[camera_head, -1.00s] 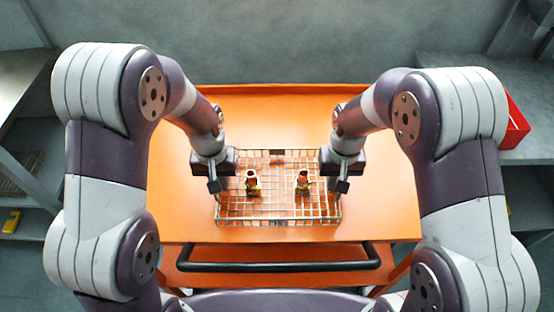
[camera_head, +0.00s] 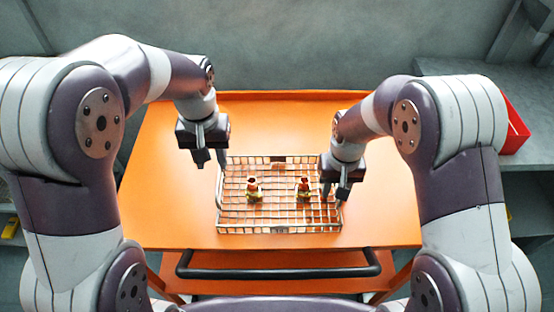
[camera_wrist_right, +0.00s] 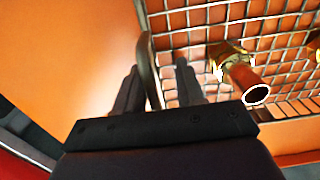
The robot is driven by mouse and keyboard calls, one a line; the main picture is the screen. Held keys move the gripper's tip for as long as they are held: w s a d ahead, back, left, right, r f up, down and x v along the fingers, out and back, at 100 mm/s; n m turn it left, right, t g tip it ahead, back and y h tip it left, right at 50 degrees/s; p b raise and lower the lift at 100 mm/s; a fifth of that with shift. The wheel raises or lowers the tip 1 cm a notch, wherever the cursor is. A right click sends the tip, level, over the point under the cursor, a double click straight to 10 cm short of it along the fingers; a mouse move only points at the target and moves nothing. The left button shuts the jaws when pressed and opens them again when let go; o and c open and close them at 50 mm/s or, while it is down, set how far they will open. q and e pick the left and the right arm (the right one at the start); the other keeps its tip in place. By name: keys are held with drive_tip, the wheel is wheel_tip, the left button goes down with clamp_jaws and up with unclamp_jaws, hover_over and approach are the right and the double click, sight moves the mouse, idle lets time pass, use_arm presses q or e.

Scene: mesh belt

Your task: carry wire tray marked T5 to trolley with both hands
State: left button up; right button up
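The wire tray (camera_head: 228,229) rests on the orange trolley top (camera_head: 165,205). No T5 marking is readable. Two brass-and-copper fittings (camera_head: 253,191) (camera_head: 303,189) stand inside the tray; one shows large in the right wrist view (camera_wrist_right: 240,75). My left gripper (camera_head: 211,160) is open and empty, apart from the tray near its far left corner. My right gripper (camera_head: 335,200) is at the tray's right wall. In the right wrist view, its open fingers (camera_wrist_right: 155,88) stand either side of the wall's rim, with gaps between.
The trolley's black handle (camera_head: 280,273) runs along its near edge. A red bin (camera_head: 513,125) sits on a grey shelf at the right. The orange top is clear on both sides of the tray. A grey wall (camera_head: 300,45) stands behind.

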drive_tip(key=shift+w+r, duration=0.1)
drive_tip(key=shift+r, duration=0.3)
use_arm(q)
drive_tip(key=shift+r, duration=0.15)
use_arm(e)
wheel_tip(320, 180, up, 11)
drive_tip(key=shift+r, duration=0.1)
use_arm(q)
drive_tip(key=shift+w, duration=0.1)
